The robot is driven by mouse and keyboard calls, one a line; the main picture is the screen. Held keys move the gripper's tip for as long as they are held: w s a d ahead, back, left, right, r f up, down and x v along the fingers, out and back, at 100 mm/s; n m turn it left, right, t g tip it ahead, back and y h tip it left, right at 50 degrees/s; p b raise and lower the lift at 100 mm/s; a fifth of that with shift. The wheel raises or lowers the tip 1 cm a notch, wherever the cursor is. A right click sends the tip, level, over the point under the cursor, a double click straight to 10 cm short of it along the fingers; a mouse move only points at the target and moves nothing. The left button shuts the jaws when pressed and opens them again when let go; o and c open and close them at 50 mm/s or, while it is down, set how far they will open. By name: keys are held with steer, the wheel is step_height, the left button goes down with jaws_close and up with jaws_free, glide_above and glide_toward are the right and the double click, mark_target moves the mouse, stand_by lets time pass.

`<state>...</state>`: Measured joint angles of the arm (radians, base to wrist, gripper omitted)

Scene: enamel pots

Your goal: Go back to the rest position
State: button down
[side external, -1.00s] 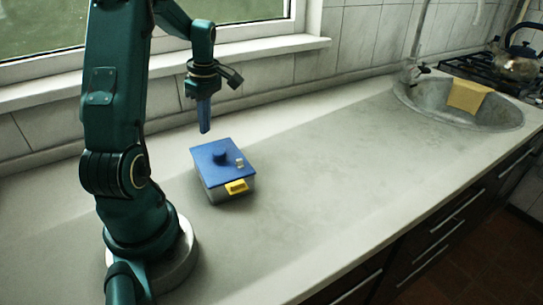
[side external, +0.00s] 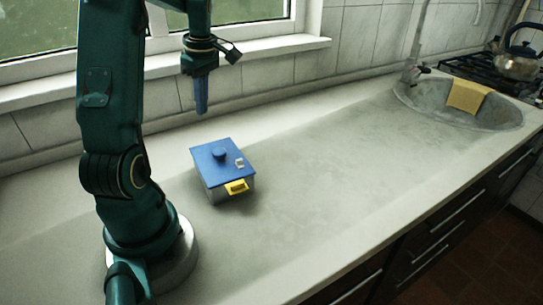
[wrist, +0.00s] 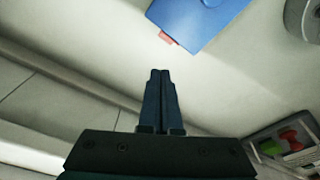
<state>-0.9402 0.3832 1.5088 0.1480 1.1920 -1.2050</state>
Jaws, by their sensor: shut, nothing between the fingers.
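A squarish enamel pot (side external: 228,190) with grey sides stands on the counter near my base. Its blue lid (side external: 210,167) with a round blue knob lies on top, with a small whitish piece near the right edge. A yellow handle (side external: 237,187) shows on the near side. In the wrist view the blue lid (wrist: 208,18) is at the top, with a reddish handle (wrist: 168,39) at its edge. My gripper (side external: 201,111) points down above and behind the pot, apart from it. Its fingers (wrist: 160,72) are together and empty.
A window sill (side external: 260,53) and tiled wall run behind the arm. A round sink (side external: 415,100) with a yellow cloth (side external: 467,96) and a kettle (side external: 516,64) stand far right. The counter's middle (side external: 350,160) is clear. The wrist view shows a container (wrist: 262,140) with red and green items.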

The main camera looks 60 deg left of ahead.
steer(key=w+d+r+m+t+y, duration=0.1)
steer(key=w+d+r+m+t, duration=0.1)
steer(key=d+r+m, duration=0.35)
steer(key=w+d+r+m+t, duration=0.1)
steer(key=w+d+r+m, duration=0.15)
steer(key=d, duration=0.65)
steer(key=s+d+f+m+t+h, duration=0.1)
steer(key=s+d+f+m, duration=0.1)
steer(key=s+d+m, duration=0.2)
steer(key=s+d+f+m+t+h, duration=0.1)
steer(key=s+d+f+m+t, duration=0.1)
steer(key=d+m, duration=0.8)
steer(key=shift+s+f+m+h, duration=0.2)
steer(key=shift+s+m+h, duration=0.1)
steer(key=shift+s+m, duration=0.65)
steer(key=shift+w+a, duration=0.1)
